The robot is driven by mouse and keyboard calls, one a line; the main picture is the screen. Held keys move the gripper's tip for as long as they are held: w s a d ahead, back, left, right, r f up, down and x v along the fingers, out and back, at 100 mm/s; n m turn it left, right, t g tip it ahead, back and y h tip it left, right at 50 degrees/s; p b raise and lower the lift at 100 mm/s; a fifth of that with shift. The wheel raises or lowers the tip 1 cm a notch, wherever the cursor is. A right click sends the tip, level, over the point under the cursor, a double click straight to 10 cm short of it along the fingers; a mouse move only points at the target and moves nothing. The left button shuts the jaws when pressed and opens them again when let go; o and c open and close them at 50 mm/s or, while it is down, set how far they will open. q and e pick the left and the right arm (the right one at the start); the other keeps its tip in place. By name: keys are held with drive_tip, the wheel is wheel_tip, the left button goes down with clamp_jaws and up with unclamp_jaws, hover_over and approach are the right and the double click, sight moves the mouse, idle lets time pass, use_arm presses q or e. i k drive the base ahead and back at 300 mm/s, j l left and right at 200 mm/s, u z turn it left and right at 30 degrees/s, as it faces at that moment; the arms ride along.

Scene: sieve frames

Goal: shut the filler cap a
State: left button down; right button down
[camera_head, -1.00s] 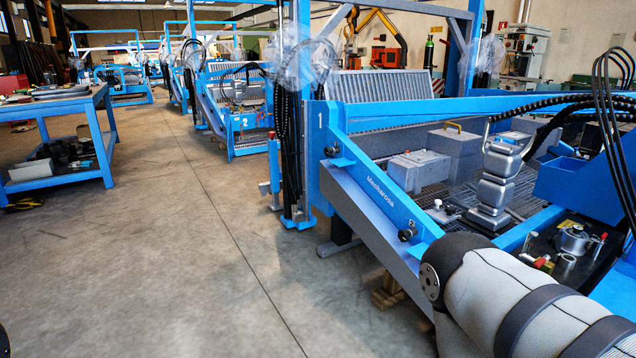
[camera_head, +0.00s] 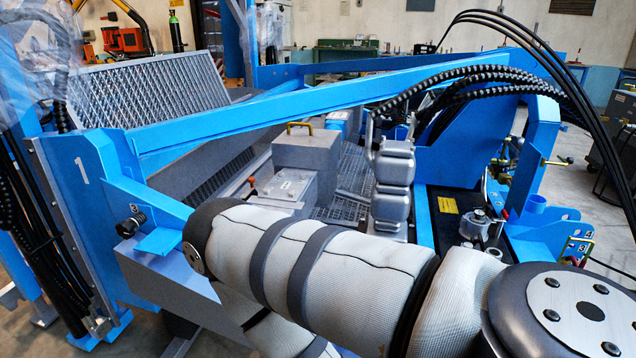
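I cannot make out for certain which part is filler cap a. A round metal fitting (camera_head: 474,225) stands on the dark top plate of the blue machine, right of centre. A second metal cylinder (camera_head: 492,254) sits just in front of it, partly hidden behind my arm. Whether either one is a cap, and whether it is open or shut, is too small to tell. One of my arms, in a pale sleeve, crosses the foreground and hides part of the machine. Neither of my grippers is in view.
A blue beam (camera_head: 300,108) runs across the machine. A stacked grey metal block (camera_head: 391,185) stands left of the fittings, with a grey box (camera_head: 306,155) further left. Black hoses (camera_head: 500,85) arch over the right side. Open floor (camera_head: 585,215) shows at the right.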

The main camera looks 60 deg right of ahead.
sight(473, 240)
drive_tip(key=i+u, duration=0.15)
drive_tip(key=u, duration=0.35)
drive_tip(key=i+l+u, duration=0.1)
drive_tip(key=u, duration=0.35)
drive_tip(key=i+l+u, duration=0.15)
drive_tip(key=u, duration=0.35)
drive_tip(key=i+l+u, duration=0.15)
drive_tip(key=u, duration=0.3)
drive_tip(key=l+u, duration=0.25)
drive_tip(key=u, duration=6.45)
drive_tip(key=i+z, duration=0.2)
drive_tip(key=z, duration=0.15)
drive_tip(key=i+j+z, duration=0.15)
drive_tip(key=z, duration=0.15)
drive_tip(key=i+j+z, duration=0.15)
drive_tip(key=z, duration=0.2)
drive_tip(key=i, duration=0.55)
